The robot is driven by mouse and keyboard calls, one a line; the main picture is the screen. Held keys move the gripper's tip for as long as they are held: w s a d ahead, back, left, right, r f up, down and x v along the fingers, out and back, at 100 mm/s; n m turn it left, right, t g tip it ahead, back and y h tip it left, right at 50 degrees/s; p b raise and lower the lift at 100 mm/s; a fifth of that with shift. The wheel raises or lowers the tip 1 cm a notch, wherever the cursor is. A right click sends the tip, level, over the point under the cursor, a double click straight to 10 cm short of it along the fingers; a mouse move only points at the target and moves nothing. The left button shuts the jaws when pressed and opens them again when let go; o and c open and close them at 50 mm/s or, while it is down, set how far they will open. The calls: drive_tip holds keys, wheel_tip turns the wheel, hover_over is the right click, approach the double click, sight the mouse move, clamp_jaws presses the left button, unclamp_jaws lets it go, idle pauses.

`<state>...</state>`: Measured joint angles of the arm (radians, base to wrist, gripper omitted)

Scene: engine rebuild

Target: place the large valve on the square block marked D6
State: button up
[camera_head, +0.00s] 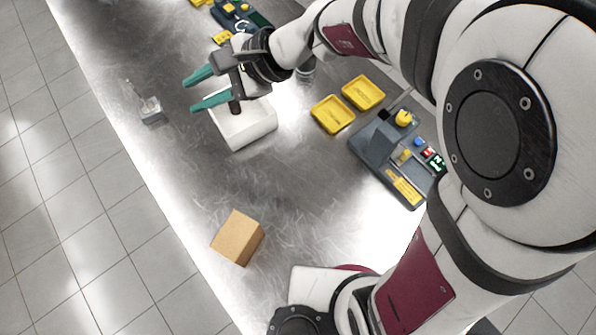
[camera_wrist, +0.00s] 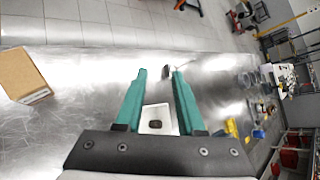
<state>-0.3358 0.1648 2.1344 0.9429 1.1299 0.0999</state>
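A small grey block (camera_head: 153,118) stands near the left edge of the metal table, with a thin, pale stem-like part (camera_head: 132,90) reaching up and left from it. This may be the large valve on or against the block; I cannot tell whether they touch, and no D6 mark is readable. My gripper (camera_head: 188,94) is open and empty, its teal fingers above the white tray and pointing left toward the block. In the wrist view the block (camera_wrist: 167,72) shows small and dark beyond the fingertips (camera_wrist: 158,71).
The white tray (camera_head: 250,133) holds a dark round piece (camera_head: 235,106) below my gripper. A cardboard box (camera_head: 238,238) sits near the front edge. Yellow trays (camera_head: 333,114) and a dark grey fixture (camera_head: 371,150) stand to the right. The table between tray and box is clear.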

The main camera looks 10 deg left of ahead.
drive_tip(key=s+d+f+n+h, duration=0.1)
drive_tip(key=s+d+h, duration=0.2)
drive_tip(key=s+d, duration=0.2)
drive_tip(key=s+d+f+n+h, duration=0.1)
drive_tip(key=s+d, duration=0.4)
drive_tip(key=d, duration=0.6)
drive_tip(key=s+d+f+n+h, duration=0.2)
drive_tip(key=s+d+h, duration=0.3)
drive_tip(key=d, duration=0.4)
drive_tip(key=shift+s+n, duration=0.4)
drive_tip(key=shift+d, duration=0.1)
